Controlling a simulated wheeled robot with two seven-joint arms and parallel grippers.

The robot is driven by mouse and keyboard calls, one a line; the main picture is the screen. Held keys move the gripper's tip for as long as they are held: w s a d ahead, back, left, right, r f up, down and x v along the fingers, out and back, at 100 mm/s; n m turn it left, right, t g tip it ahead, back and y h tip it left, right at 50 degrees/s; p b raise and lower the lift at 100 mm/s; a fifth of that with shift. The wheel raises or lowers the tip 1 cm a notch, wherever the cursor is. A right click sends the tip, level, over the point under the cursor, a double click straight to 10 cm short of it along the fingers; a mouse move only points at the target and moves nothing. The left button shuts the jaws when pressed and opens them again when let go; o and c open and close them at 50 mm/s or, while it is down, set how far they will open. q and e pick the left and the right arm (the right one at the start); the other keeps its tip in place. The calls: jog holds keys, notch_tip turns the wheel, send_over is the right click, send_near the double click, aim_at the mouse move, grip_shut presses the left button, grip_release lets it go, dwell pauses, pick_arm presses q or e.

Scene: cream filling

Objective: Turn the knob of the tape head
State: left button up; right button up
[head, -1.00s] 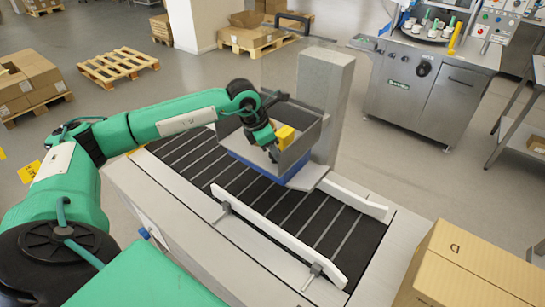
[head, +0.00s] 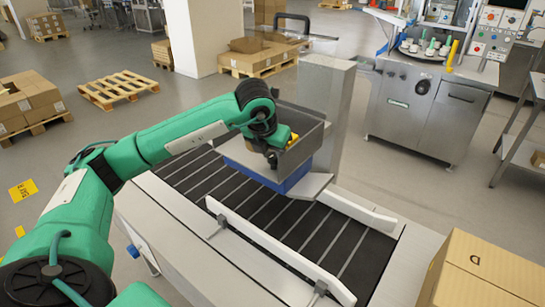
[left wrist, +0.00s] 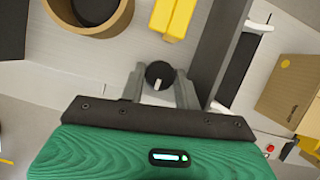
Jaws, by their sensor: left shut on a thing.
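The tape head (head: 302,148) is a grey open box with a blue lower edge, mounted on a light post over the conveyor. The knob (left wrist: 159,74) is round and black with a white mark, and shows in the left wrist view. My left gripper (left wrist: 159,84) has one finger on each side of the knob and is shut on it. In the head view the left gripper (head: 272,158) reaches down into the box, and its own wrist hides the knob. A yellow part (left wrist: 176,18) and a brown tape roll (left wrist: 90,18) lie near the knob. My right gripper is not in view.
The dark conveyor (head: 285,212) runs under the tape head between white guide rails (head: 275,245). A cardboard box (head: 485,270) is at the lower right. A steel machine (head: 425,105) stands behind, with pallets (head: 118,90) on the floor.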

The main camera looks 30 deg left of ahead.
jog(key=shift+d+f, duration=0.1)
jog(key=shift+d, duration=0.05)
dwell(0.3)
pick_arm(q)
jog(key=o, duration=0.7)
jog(key=shift+r, duration=0.1)
jog(key=b+v, duration=0.2)
jog(key=v, duration=1.1)
jog(key=shift+s+r, duration=0.1)
jog(key=shift+r, duration=0.2)
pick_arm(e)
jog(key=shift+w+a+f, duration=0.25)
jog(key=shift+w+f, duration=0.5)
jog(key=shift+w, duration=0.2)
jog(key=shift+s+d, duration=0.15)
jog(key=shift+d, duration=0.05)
